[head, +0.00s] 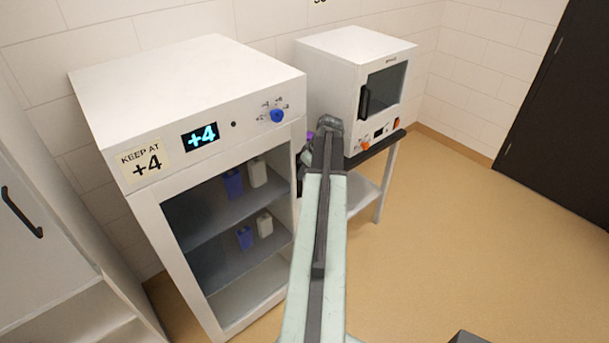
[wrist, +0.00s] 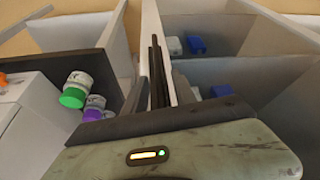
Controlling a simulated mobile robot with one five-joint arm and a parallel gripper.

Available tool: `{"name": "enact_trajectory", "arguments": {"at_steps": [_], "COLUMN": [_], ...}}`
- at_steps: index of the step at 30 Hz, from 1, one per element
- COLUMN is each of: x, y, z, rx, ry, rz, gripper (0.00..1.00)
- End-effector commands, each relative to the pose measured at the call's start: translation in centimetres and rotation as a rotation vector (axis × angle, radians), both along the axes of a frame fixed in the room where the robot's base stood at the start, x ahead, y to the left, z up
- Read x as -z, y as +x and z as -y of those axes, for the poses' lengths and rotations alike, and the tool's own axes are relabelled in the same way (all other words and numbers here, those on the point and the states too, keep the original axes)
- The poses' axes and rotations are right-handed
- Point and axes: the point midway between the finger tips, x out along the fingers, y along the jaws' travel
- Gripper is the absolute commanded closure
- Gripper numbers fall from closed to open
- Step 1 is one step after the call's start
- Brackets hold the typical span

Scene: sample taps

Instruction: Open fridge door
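The fridge (head: 190,90) is the white cabinet with a "+4" display, a blue knob and a "KEEP AT +4" label. Its dark front shows shelves with blue and white containers; I cannot tell from this view whether clear glass covers them. The wrist view also shows the fridge's shelves (wrist: 215,75) on the right, past a white upright edge. My gripper (wrist: 156,75) is beside that edge, with narrow dark bars close together there. I cannot tell fingers from handle, nor whether anything is gripped. In the head view my arm hides most of this spot.
A white oven-like unit (head: 345,50) with a dark window stands on a stand (head: 368,190) right of the fridge. Bottles with green (wrist: 72,97) and purple caps are near my gripper's left. A cabinet (head: 40,265) stands at left. Floor at right is clear.

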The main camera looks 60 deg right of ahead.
Motion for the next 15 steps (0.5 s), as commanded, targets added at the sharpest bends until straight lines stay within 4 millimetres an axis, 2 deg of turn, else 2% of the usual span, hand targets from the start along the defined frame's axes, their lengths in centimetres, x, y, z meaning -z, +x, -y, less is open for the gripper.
{"name": "enact_trajectory", "arguments": {"at_steps": [1,4,15], "x": [-0.06,-0.07,-0.06], "y": [0.02,0.03,0.08], "z": [-0.02,-0.03,-0.06], "rx": [0.0,-0.001,-0.001], "ry": [0.0,0.0,0.0], "rz": [0.0,0.0,0.0], "gripper": [0.7,0.98,1.0]}}
